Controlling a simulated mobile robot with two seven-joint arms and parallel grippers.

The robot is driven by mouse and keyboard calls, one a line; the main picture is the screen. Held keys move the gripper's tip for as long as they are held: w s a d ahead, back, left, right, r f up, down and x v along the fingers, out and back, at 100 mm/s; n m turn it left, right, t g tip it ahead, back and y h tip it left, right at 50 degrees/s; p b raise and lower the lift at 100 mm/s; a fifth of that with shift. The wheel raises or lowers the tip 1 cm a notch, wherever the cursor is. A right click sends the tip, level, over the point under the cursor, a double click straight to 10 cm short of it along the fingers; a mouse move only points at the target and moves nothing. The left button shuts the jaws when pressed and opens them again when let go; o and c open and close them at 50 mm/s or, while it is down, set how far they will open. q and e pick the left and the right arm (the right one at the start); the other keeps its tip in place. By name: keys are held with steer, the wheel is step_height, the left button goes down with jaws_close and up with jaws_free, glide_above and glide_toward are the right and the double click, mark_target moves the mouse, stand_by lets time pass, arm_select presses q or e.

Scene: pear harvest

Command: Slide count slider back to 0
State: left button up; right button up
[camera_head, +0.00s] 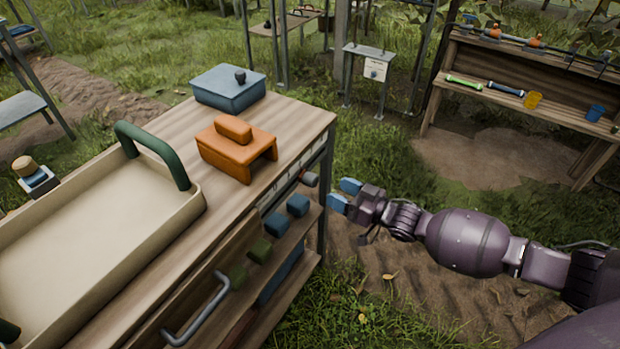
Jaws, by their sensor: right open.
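A grey knob (308,179) sticks out near the right end of a pale marked strip (283,187) along the table's front edge. It looks like the count slider; its markings are too small to read. My right gripper (343,195) has blue fingertips and is open and empty. It appears just right of the knob, pointing left towards it, with a visible gap between them. My left gripper is not in view.
The wooden table (293,115) holds a cream tray (195,208) with green handles, an orange block-like tool (238,150) and a blue box (229,88). Blue and green blocks (298,205) sit below the front edge. A drawer handle (200,312) protrudes. Grass and soil lie right of the table.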

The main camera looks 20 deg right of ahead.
mark_target(316, 182)
steer(key=b+x, duration=0.1)
steer(key=x, duration=0.6)
steer(key=shift+w+a+f, duration=0.15)
steer(key=shift+w+a, duration=0.15)
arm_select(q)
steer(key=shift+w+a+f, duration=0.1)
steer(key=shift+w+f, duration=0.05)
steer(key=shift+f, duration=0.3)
arm_select(e)
steer(key=shift+w+a, duration=0.2)
steer(key=shift+w, duration=0.15)
